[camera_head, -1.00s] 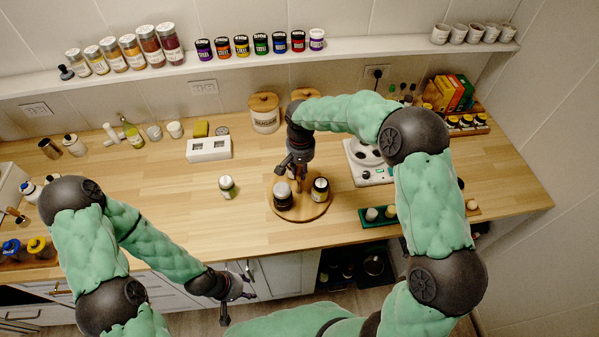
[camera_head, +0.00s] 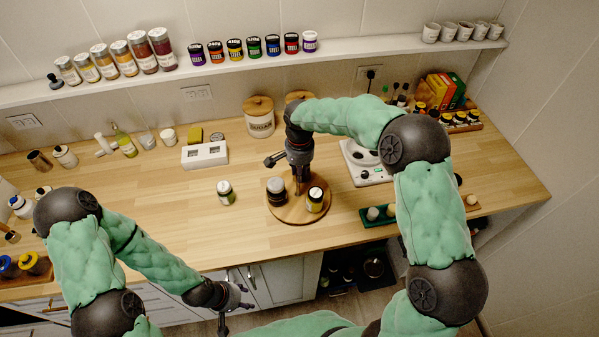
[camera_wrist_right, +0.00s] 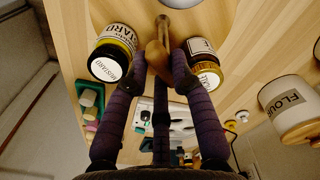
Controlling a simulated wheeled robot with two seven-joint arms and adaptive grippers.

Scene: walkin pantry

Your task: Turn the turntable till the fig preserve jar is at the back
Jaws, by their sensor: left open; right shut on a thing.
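The round wooden turntable (camera_head: 298,217) stands on the counter. A dark-lidded jar (camera_head: 276,190) is at its left, and a mustard jar (camera_head: 315,200) with a yellow band is at its right front. In the right wrist view the mustard jar (camera_wrist_right: 113,52) is left of the fingers. My right gripper (camera_wrist_right: 160,62) is shut on the turntable's wooden handle (camera_wrist_right: 157,50) between these jars. My left gripper (camera_head: 236,308) is open and empty before the counter front.
A separate jar (camera_head: 225,192) stands on the counter left of the turntable. A scale (camera_head: 365,165) and green tray (camera_head: 376,216) are at right. The counter left of the separate jar is clear.

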